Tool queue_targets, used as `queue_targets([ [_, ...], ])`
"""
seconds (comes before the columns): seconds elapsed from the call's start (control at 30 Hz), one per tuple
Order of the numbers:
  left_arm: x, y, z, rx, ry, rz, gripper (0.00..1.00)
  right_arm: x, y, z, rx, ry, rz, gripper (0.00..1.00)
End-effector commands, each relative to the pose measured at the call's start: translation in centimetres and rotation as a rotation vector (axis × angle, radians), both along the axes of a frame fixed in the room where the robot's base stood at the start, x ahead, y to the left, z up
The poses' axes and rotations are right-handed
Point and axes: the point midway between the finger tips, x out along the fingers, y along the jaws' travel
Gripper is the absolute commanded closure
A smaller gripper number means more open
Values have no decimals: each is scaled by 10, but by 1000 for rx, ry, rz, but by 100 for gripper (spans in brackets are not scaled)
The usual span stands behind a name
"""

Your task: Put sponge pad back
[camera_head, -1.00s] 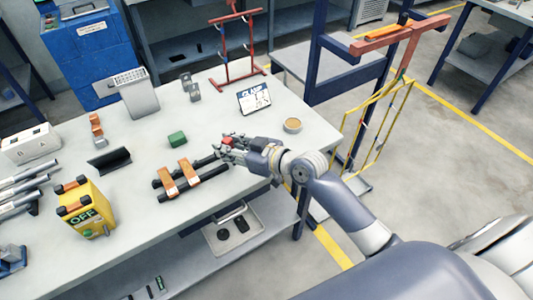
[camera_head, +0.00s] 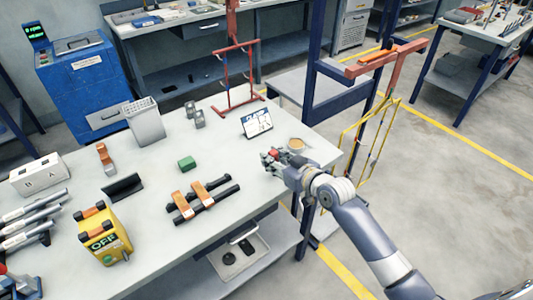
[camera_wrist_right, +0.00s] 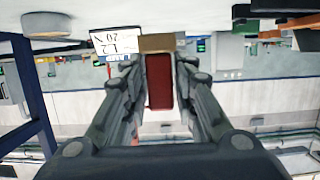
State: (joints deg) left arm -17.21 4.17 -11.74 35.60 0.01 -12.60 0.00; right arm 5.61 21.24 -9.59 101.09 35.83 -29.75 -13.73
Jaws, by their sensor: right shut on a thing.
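My right gripper (camera_head: 270,159) is shut on a red pad (camera_head: 273,154), over the right part of the grey table. In the right wrist view the red pad (camera_wrist_right: 159,82) sits between the two fingers (camera_wrist_right: 158,90), with a tan-brown part (camera_wrist_right: 157,43) at its far end. I cannot tell whether that part belongs to the pad. A round tan-topped dish (camera_head: 296,144) stands just beyond the gripper, near the table's right edge. A green block (camera_head: 187,163) lies on the table to the left. My left gripper is not in view.
Black bars with orange clamps (camera_head: 202,200) lie left of the gripper. A small sign (camera_head: 257,123) and a red rack (camera_head: 240,75) stand behind it. A yellow wire frame (camera_head: 368,140) hangs beyond the table's right edge. The tabletop between green block and gripper is clear.

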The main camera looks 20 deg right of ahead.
Motion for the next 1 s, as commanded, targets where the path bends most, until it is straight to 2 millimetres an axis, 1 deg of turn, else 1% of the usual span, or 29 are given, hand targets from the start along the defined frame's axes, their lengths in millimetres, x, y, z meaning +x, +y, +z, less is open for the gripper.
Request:
queue_targets([
  [0.03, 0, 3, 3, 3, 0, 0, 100, 12, 1, 1, 2, 0, -1, 94],
  [0.2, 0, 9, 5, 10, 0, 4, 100, 41, 2, -2, 1, 0, 0, 94],
  [0.3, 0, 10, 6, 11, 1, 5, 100, 53, 3, -4, 1, 0, 1, 94],
  [0.4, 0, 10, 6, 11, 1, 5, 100, 60, 3, -5, 1, 0, 1, 94],
  [0.5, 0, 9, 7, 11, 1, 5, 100, 62, 4, -9, 0, 1, 1, 94],
  [0.73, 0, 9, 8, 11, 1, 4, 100, 62, 3, -38, -1, 3, 1, 94],
  [0.83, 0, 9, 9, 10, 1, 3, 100, 62, 3, -41, 1, 1, 1, 94],
  [1.0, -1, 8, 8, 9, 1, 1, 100, 62, 3, -41, 0, 1, 1, 94],
])
